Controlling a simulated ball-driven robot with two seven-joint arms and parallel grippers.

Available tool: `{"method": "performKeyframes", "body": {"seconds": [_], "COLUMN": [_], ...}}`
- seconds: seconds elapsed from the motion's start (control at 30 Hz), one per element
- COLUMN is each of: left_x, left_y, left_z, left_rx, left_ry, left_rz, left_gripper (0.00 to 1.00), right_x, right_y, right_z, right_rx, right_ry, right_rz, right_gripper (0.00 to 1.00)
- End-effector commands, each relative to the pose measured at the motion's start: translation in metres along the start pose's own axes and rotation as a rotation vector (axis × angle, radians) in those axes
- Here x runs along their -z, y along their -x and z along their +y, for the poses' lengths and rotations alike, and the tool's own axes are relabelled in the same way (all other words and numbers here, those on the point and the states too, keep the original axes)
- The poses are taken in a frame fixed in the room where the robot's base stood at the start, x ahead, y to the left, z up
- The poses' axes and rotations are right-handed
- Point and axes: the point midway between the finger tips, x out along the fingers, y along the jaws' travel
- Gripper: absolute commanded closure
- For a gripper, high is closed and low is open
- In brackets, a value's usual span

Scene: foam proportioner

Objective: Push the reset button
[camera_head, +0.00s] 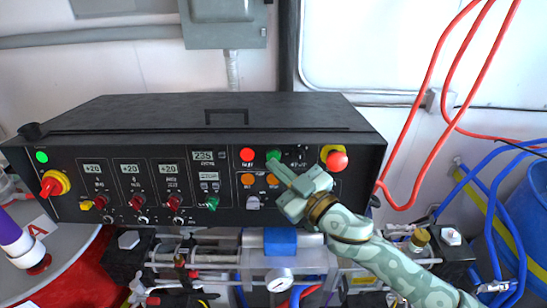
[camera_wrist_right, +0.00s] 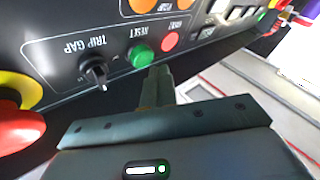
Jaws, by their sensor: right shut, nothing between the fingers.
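The green reset button (camera_head: 273,155) is on the front of the black control panel (camera_head: 330,190), right of a red button. In the right wrist view, which shows the panel upside down, the green button (camera_wrist_right: 141,54) has the label RESET beside it. My right gripper (camera_head: 274,166) is shut and empty, with its fingertips close to the button and slightly below it in the head view. In the wrist view the shut fingertips (camera_wrist_right: 158,76) appear just beside the button's edge. I cannot tell whether they touch it. My left gripper is not in view.
A black TRIP GAP knob (camera_wrist_right: 95,72) sits beside the reset button. A red emergency button (camera_head: 337,161) on a yellow ring is further right. Orange buttons (camera_head: 247,179) are below. Pipes and a gauge (camera_head: 279,283) lie under the panel; red hoses (camera_head: 440,75) hang at right.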

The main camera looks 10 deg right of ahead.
Motion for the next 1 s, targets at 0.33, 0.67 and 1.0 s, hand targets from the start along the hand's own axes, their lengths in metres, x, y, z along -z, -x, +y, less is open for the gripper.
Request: {"method": "performKeyframes", "body": {"seconds": [0.33, 0.67, 1.0], "left_x": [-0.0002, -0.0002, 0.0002], "left_y": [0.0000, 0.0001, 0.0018], "left_z": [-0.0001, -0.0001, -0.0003], "left_rx": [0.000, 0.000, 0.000], "left_ry": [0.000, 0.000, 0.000], "left_rz": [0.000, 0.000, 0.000], "left_gripper": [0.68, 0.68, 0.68], "right_x": [0.0000, -0.0001, -0.0037], "right_y": [0.0000, -0.0002, -0.0060], "right_z": [0.0000, 0.0002, 0.0046], "right_rx": [0.000, 0.000, -0.001], "right_ry": [0.000, 0.000, 0.000], "right_rz": [0.000, 0.000, 0.000], "right_gripper": [1.00, 1.00, 1.00]}}
